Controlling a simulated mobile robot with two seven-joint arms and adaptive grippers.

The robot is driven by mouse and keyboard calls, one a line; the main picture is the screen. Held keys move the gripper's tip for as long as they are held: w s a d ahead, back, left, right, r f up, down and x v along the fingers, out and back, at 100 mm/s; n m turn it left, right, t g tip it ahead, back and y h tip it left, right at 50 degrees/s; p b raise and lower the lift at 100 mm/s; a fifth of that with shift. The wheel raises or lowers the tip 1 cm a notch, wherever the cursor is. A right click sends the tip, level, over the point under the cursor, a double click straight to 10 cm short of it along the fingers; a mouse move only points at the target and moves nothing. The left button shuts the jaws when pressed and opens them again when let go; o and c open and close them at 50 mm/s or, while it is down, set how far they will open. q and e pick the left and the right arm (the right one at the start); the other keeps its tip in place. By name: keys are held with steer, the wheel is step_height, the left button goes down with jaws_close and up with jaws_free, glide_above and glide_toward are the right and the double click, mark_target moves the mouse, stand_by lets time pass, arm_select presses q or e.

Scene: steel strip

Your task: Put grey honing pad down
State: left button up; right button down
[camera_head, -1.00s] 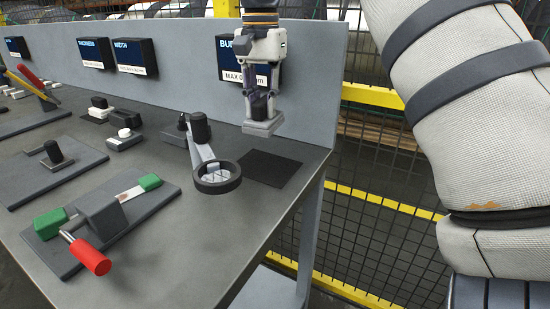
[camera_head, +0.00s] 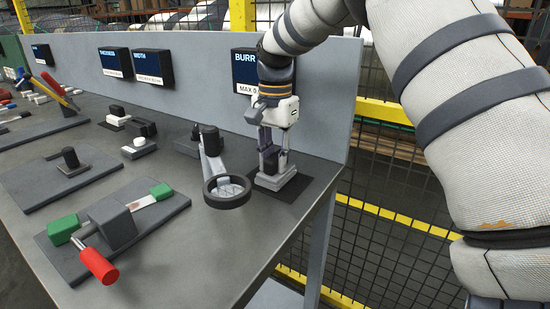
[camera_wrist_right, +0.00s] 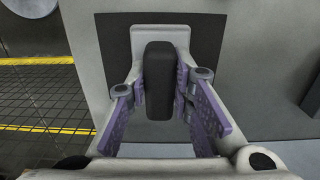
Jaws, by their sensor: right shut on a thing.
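My right gripper (camera_head: 272,150) points down at the right end of the bench and is shut on the black handle of the grey honing pad (camera_head: 276,179). The pad's pale grey base is low over the dark square mat (camera_head: 299,188) and appears to rest on it. In the right wrist view the black handle (camera_wrist_right: 159,80) stands between the two purple-lined fingers, and the pad's light base (camera_wrist_right: 160,34) shows over the dark mat (camera_wrist_right: 113,40). My left gripper is not in view.
A round magnifier on an arm (camera_head: 227,191) stands just left of the pad. A clamp fixture with green ends and a red handle (camera_head: 116,222) lies nearer. The back panel (camera_head: 190,70) with dark displays rises behind. The bench's right edge is close to the mat.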

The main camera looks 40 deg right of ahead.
mark_target(275, 155)
steer(key=c, duration=1.4)
jaws_free()
steer(key=shift+f, duration=0.1)
step_height(275, 155, up, 12)
steer(key=shift+w+d+r+b, duration=0.1)
steer(key=shift+d+r+b, duration=0.05)
steer(key=shift+b, duration=0.2)
